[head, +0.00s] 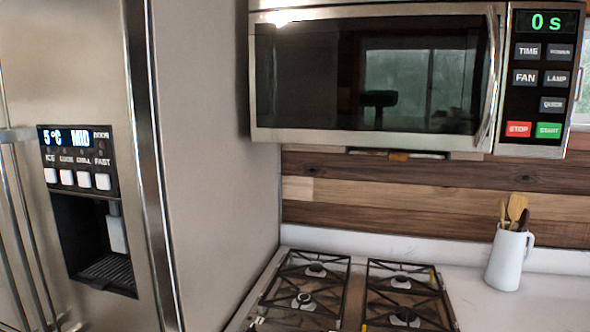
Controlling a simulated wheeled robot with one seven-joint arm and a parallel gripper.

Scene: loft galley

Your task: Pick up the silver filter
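I cannot make out a silver filter in the head view. Several round silver-and-black burners sit under the black grates of the gas stove (357,290), and none of them can be told as a filter. My gripper is not in view.
A steel fridge (215,120) with a dispenser (90,210) stands at the left. A microwave (375,75) reading "0 s", its door shut, hangs above the stove. A white pitcher (505,262) with utensils stands on the white counter (520,308) at the right. Bare counter lies in front of the pitcher.

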